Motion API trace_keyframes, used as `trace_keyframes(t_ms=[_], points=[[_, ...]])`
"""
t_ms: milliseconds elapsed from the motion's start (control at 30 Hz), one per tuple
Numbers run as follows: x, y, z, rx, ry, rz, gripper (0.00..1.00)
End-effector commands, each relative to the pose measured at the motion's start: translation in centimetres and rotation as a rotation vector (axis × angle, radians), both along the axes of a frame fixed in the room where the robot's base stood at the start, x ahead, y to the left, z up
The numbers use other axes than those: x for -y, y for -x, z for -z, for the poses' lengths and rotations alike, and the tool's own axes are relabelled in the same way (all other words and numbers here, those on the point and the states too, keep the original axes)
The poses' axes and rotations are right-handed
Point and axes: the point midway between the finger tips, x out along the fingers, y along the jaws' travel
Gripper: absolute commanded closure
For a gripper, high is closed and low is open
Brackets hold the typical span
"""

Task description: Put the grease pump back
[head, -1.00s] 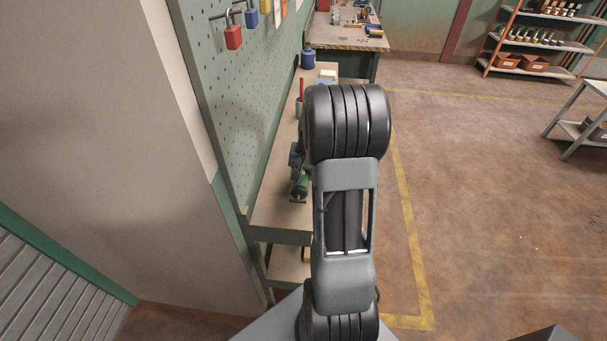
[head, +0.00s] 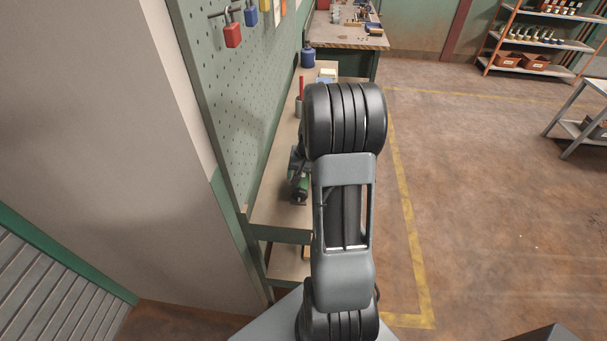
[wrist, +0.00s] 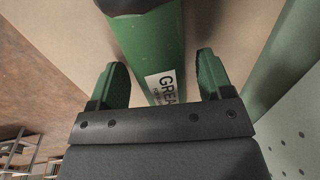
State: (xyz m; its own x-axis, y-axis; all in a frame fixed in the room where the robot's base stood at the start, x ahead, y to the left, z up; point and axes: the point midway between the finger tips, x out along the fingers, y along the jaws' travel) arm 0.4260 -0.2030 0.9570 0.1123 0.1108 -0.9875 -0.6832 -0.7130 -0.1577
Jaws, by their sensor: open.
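The grease pump (wrist: 150,45) is a green cylinder with a dark end and a white label reading "GREA". It fills the upper middle of the wrist view. My gripper (wrist: 162,78) is open, with one green-padded finger on each side of the cylinder. I cannot tell whether either finger touches it. In the head view, a green and dark object (head: 299,186) lies on the bench beside my arm; it may be the pump or part of my gripper, as my arm hides much of that spot.
The narrow bench (head: 275,210) runs along a green pegboard (head: 225,110) with padlocks hanging on it. A blue container (head: 308,57) and a red-handled item in a cup (head: 300,103) stand farther back. The floor to the right is clear up to a grey table (head: 580,125).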

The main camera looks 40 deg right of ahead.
Motion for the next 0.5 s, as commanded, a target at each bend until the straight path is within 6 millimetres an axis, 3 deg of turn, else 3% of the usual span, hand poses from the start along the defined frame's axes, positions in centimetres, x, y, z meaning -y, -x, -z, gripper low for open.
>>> trace_keyframes(t_ms=[267,500], points=[[0.1,0.0,-1.1,0.004,0.003,0.001,0.27],[0.6,0.5,-5.4,0.006,0.003,0.0,0.27]])
